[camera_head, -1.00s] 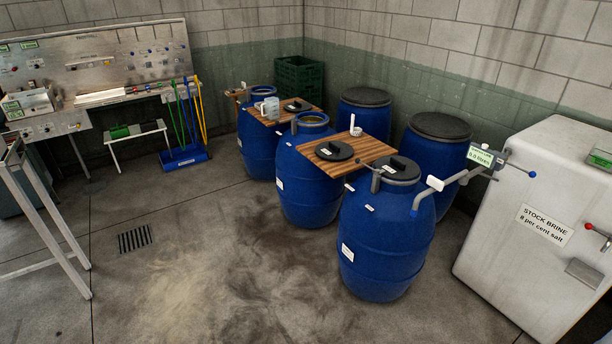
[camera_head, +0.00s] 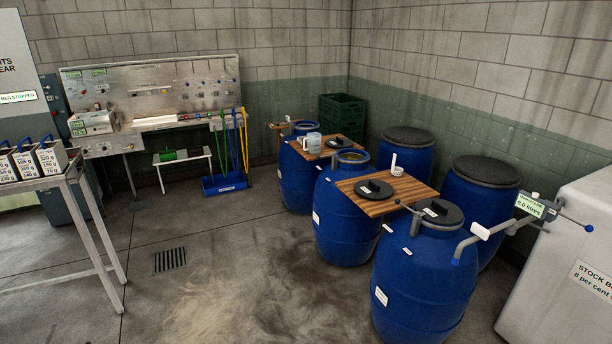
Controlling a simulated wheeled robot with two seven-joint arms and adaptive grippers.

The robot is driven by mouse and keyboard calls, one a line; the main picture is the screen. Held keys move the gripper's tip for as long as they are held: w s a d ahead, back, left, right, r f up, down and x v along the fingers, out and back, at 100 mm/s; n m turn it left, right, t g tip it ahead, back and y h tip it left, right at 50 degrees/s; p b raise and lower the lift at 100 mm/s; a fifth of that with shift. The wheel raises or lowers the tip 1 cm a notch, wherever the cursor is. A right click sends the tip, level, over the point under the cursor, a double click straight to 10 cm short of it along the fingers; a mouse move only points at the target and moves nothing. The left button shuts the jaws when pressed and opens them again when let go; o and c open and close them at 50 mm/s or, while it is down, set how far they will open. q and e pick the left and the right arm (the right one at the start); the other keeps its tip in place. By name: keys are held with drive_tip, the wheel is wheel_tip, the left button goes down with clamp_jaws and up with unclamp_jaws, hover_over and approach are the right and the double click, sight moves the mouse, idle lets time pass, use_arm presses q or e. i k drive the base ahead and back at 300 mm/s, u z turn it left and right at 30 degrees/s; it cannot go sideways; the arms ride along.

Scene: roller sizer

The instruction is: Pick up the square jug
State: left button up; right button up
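A clear, pale jug (camera_head: 313,143) with a handle on its left side stands upright on the far wooden board (camera_head: 347,143), across the tops of the blue barrels. It is small in the view, so I cannot tell whether its body is square. Neither of my grippers is in view.
Blue barrels (camera_head: 343,218) stand in two rows by the wall. A nearer board (camera_head: 400,202) bears a black lid (camera_head: 374,188) and a white cup-like item (camera_head: 396,166). The floor (camera_head: 230,290) left of the barrels is mostly clear.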

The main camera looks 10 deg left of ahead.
sight(314, 139)
drive_tip(key=u, duration=0.2)
drive_tip(key=i, duration=0.65)
drive_tip(key=u, duration=0.55)
drive_tip(key=i, duration=2)
drive_tip(key=z, duration=0.25)
drive_tip(key=i, duration=2)
drive_tip(key=z, duration=0.75)
